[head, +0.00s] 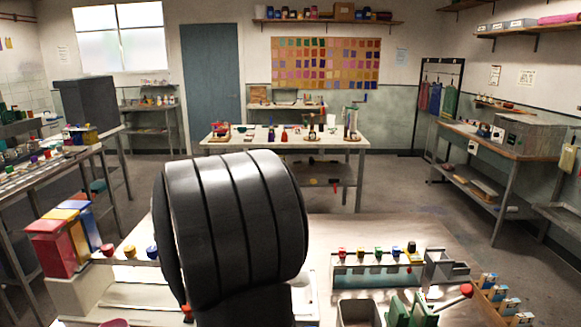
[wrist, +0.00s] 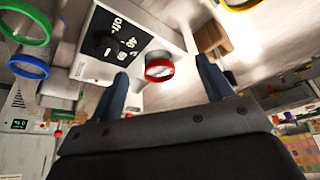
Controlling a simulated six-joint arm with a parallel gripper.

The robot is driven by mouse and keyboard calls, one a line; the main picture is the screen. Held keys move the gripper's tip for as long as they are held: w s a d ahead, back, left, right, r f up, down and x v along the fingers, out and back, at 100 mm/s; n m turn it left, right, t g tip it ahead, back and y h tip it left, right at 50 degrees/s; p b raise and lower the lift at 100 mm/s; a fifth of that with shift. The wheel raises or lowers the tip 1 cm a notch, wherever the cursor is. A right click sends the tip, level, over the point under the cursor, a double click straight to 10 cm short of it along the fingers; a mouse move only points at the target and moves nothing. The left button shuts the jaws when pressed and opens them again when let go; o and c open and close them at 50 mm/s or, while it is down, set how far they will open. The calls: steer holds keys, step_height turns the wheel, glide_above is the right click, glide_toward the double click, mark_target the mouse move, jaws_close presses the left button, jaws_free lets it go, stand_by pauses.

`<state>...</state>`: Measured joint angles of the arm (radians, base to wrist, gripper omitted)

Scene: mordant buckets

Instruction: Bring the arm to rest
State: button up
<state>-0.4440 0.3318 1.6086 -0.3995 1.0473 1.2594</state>
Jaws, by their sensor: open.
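My gripper (wrist: 162,71) shows in the wrist view with its two dark blue fingers spread apart and nothing held between them. A red-rimmed round container (wrist: 159,68) appears in the gap between the fingers, beyond them; how far off it is I cannot tell. A white control box (wrist: 122,45) with a black panel and a dial marked "off" lies beside the left finger. In the head view my dark arm fills the centre foreground and hides part of the bench; my gripper does not show there.
Green (wrist: 25,27) and blue (wrist: 28,66) rings are at the wrist view's left. In the head view, red (head: 50,248), yellow and blue bins stand left on the bench. A rack of small bottles (head: 385,270) and a green item (head: 409,308) stand right. The floor behind is mostly clear.

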steer(key=s+m+g, duration=0.1)
steer(key=m, duration=0.2)
steer(key=s+m+g+h, duration=0.1)
steer(key=s+m, duration=0.1)
steer(key=m, duration=0.2)
steer(key=s+f+m+g+h, duration=0.1)
steer(key=m, duration=0.2)
steer(key=shift+s+a+m+g, duration=0.1)
steer(key=shift+s+m+g, duration=0.2)
steer(key=shift+m, duration=0.1)
steer(key=o, duration=0.6)
steer(key=w+r+y, duration=0.7)
steer(key=r+y, duration=0.2)
steer(key=r, duration=0.2)
steer(key=x, duration=1)
steer(key=shift+a, duration=0.45)
steer(key=shift+w+r, duration=0.15)
steer(key=shift+r, duration=0.1)
